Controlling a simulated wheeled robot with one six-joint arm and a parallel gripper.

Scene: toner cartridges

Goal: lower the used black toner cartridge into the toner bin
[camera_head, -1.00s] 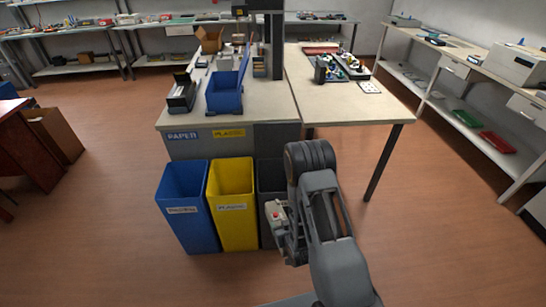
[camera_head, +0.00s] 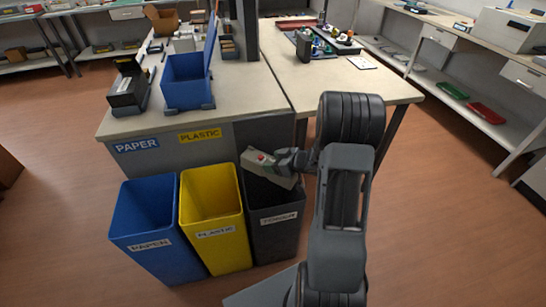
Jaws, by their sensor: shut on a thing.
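The toner bin (camera_head: 274,240) is the dark grey open bin at the right end of a row of bins, with a white label on its front. My gripper (camera_head: 268,169) is over the bin's opening.
A yellow plastic bin (camera_head: 220,243) and a blue paper bin (camera_head: 155,235) stand left of the toner bin. A workbench (camera_head: 240,98) stands behind them, with a blue box (camera_head: 185,82) and a black device (camera_head: 128,90) on it. Brown floor (camera_head: 440,220) is clear at right.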

